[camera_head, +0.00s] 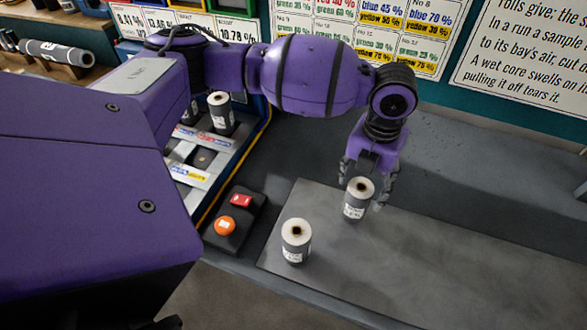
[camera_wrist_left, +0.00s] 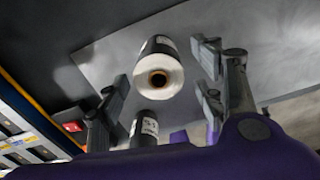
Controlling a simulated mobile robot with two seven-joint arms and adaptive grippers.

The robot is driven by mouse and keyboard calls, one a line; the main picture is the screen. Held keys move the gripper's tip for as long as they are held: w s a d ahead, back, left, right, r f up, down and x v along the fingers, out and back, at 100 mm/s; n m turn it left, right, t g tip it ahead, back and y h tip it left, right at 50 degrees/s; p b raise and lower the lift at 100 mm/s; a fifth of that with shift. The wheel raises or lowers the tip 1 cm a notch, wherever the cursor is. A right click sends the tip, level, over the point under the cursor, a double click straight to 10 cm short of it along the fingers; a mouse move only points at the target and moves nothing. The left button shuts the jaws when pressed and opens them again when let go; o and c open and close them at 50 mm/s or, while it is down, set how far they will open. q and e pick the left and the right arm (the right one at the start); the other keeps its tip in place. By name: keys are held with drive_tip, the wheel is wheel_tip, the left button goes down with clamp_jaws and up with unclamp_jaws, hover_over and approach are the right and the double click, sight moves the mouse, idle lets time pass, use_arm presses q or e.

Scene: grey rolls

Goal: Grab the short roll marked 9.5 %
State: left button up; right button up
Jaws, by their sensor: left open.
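A short grey roll with a pale top and a white label (camera_head: 357,198) stands on the grey mat (camera_head: 440,262). My left gripper (camera_head: 368,184) is open, pointing down over this roll, with a finger on either side. The roll (camera_wrist_left: 160,72) also shows in the left wrist view, between the two spread fingers; I cannot tell whether they touch it. A second short roll (camera_head: 296,241) stands nearer on the mat and shows partly hidden in the wrist view (camera_wrist_left: 146,126). The print on both labels is too small to read surely. My right gripper is not seen.
A box with a red and an orange button (camera_head: 235,217) stands left of the mat. Behind it is a rack (camera_head: 190,170) with a roll (camera_head: 221,112) in it. Printed signs (camera_head: 365,32) hang at the back. The mat's right part is clear.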

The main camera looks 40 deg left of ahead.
use_arm(q)
drive_tip(key=f, duration=0.6)
drive_tip(key=shift+s+a+f, duration=0.2)
drive_tip(key=shift+s+a, duration=0.05)
drive_tip(key=shift+w+f, duration=0.1)
drive_tip(key=shift+f, duration=0.35)
drive_tip(key=shift+c, duration=0.5)
drive_tip(key=shift+w+r, duration=0.1)
drive_tip(key=shift+r, duration=0.05)
drive_tip(key=c, duration=1.2)
